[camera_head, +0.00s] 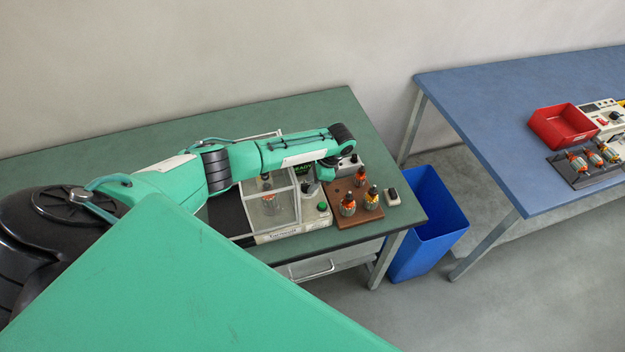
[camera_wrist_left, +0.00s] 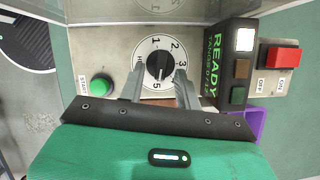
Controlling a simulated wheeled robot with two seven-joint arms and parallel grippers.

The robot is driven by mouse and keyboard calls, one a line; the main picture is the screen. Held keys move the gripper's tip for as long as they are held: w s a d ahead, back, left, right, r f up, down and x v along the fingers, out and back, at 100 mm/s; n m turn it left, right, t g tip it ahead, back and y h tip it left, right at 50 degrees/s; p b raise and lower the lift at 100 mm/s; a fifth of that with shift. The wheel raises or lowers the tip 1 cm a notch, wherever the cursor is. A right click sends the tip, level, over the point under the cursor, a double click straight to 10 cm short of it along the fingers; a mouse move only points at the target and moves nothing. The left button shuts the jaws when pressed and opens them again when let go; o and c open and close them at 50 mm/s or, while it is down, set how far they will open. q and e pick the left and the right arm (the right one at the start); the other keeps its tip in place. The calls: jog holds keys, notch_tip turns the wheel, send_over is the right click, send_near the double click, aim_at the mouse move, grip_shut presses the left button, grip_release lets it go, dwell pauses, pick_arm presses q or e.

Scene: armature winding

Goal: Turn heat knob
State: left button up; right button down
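The black heat knob (camera_wrist_left: 159,68) sits at the middle of a white round dial (camera_wrist_left: 150,50) with printed numbers in the left wrist view. My left gripper (camera_wrist_left: 160,88) is open, its two grey fingers apart at either side of the knob's lower part. I cannot tell whether they touch the knob. In the head view my left arm reaches over the green table, and its wrist (camera_head: 342,134) hides the knob and the fingers. My right gripper is not in view.
A green START button (camera_wrist_left: 101,87) is left of the dial. Right of it are a READY display (camera_wrist_left: 212,65) and a red switch (camera_wrist_left: 284,58). In the head view, a clear guard box (camera_head: 270,208), a brown board (camera_head: 345,218) with small armatures and a blue bin (camera_head: 430,222) are nearby.

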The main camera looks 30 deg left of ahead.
pick_arm(q)
grip_shut()
jog(key=shift+n, duration=0.3)
jog(key=n, duration=0.1)
jog(key=n+g+h, duration=0.1)
jog(key=n+p, duration=0.1)
jog(key=n, duration=0.1)
jog(key=shift+w+a+r+h, duration=0.1)
jog(key=shift+w+a+h, duration=0.15)
jog(key=shift+w+h, duration=0.05)
jog(key=n, duration=0.2)
jog(key=n+h+p, duration=0.1)
jog(key=n, duration=0.1)
jog(key=shift+w+a+g, duration=0.1)
jog(key=shift+a+g, duration=0.25)
jog(key=shift+g, duration=0.05)
jog(key=n+h, duration=0.1)
jog(key=n+p, duration=0.1)
jog(key=n, duration=0.1)
jog(key=shift+a+r+h, duration=0.1)
jog(key=shift+a+h, duration=0.15)
jog(key=shift+h, duration=0.15)
jog(key=shift+a+n+t+h+p, duration=0.25)
jog(key=shift+n+p, duration=0.25)
jog(key=shift+n, duration=0.5)
jog(key=shift+a+n+t+h+p, duration=0.1)
jog(key=shift+n+h+p, duration=0.35)
jog(key=shift+n, duration=0.55)
